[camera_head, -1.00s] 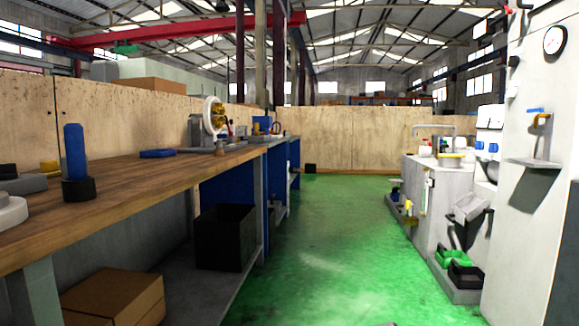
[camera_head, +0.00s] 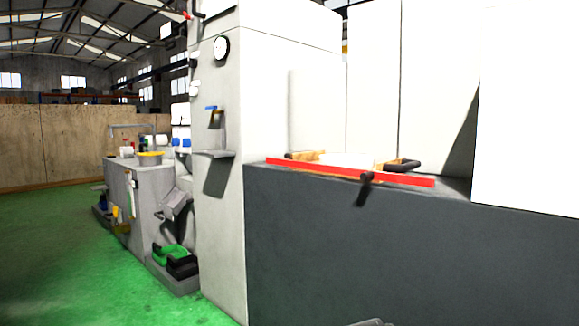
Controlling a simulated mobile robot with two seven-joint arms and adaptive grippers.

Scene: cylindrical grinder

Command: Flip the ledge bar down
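A long red bar (camera_head: 345,171) lies along the top front edge of a dark grey machine front, at the right of the head view. It slopes slightly down to the right. A black knob or handle (camera_head: 366,179) sits on its front and hangs below it. Behind the bar are a black curved handle (camera_head: 402,165) and an orange-brown part (camera_head: 306,155). I take the red bar to be the ledge bar. Neither of my grippers can be made out. A small grey piece shows at the bottom edge, too little to identify.
A tall white cabinet (camera_head: 220,120) with a round gauge (camera_head: 221,48) and small shelf stands left of the dark machine front (camera_head: 400,255). Left of it are a grey sink unit (camera_head: 150,190) and green and black bins (camera_head: 172,255). Green floor (camera_head: 60,260) is clear at left.

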